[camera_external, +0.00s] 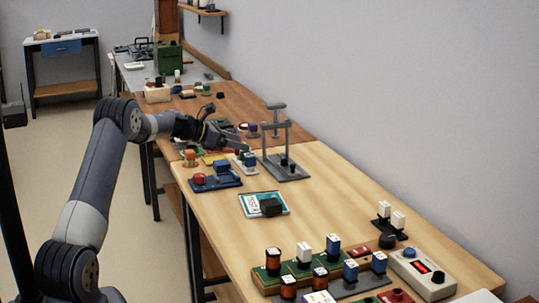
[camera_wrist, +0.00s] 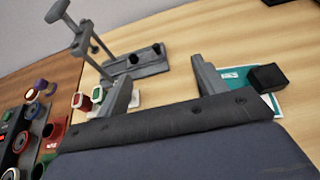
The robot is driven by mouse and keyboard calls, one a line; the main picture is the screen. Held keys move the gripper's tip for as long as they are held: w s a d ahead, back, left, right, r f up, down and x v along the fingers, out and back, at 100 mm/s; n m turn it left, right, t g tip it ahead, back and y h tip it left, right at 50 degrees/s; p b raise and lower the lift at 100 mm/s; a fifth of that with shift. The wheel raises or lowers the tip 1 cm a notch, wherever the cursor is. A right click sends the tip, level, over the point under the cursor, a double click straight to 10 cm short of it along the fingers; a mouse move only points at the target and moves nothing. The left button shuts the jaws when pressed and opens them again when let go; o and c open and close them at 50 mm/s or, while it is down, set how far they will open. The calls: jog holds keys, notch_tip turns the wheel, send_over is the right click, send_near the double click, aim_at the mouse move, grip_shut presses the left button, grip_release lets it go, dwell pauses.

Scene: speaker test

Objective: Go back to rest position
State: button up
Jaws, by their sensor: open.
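My gripper (camera_external: 236,146) is over the workbench, near the seam between the darker and lighter wood, at the end of my outstretched arm. In the wrist view its two fingers are spread wide apart (camera_wrist: 164,86), with nothing seen between them but bench top and parts beyond. A grey stand with an upright post (camera_external: 286,172) is just right of my gripper; its base also shows beyond the fingers in the wrist view (camera_wrist: 137,66). No rest marker shows.
A blue tray (camera_external: 228,184) with a red button and a teal-and-white board (camera_external: 248,206) under a black block (camera_external: 271,207) lie nearer. Several switch and button modules crowd the front, with a grey control box (camera_external: 422,273). Bare wood (camera_external: 335,200) lies between. A wall runs along the right.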

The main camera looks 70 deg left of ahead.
jog(key=s+a+f+p, duration=0.4)
jog(key=s+a+p, duration=0.1)
jog(key=s+a, duration=0.8)
jog(key=shift+s+a, duration=0.3)
jog(key=shift+a, duration=1.35)
